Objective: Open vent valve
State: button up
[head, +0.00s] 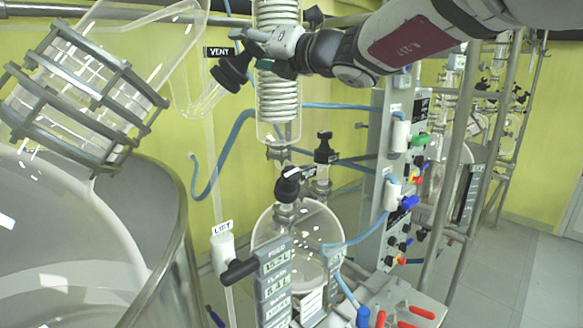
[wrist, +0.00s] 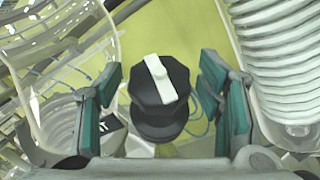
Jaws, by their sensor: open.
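The vent valve is a black faceted knob (head: 232,72) below the VENT label (head: 219,52) at upper middle in the head view. In the wrist view its dark knob (wrist: 148,84) faces me with a white bar across its face, slightly tilted from vertical. My gripper (head: 258,52) is open at the knob from the right. In the wrist view its teal-padded fingers stand left and right of the knob, with visible gaps on both sides. The valve's stem behind the knob is mostly hidden.
A white coiled glass condenser (head: 278,100) stands close behind my gripper. A large glass vessel (head: 160,250) with a metal-framed part (head: 80,95) fills the left. A second valve labelled LIFT (head: 238,268), a round flask (head: 300,235) and blue hoses are below.

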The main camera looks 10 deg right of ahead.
jog(key=m+h, duration=0.1)
jog(key=m+h+p, duration=0.1)
jog(key=h+p, duration=0.1)
jog(key=shift+s+r+m+t, duration=0.15)
jog(key=shift+s+m+t, duration=0.15)
jog(key=shift+m, duration=0.1)
jog(key=v, duration=1.3)
jog(key=s+a+f+n+g+h+b, duration=0.1)
jog(key=s+f+n+g, duration=0.2)
jog(key=s+f+n, duration=0.3)
jog(key=s+a+f+n+g+b, duration=0.1)
jog(key=s+f+n+g, duration=0.3)
jog(key=s+f+n, duration=0.3)
jog(key=shift+f+n+h+b, duration=0.35)
jog(key=shift+f+n, duration=2.15)
jog(key=shift+n, duration=2.1)
jog(key=shift+s+f+g, duration=0.1)
jog(key=shift+g, duration=0.2)
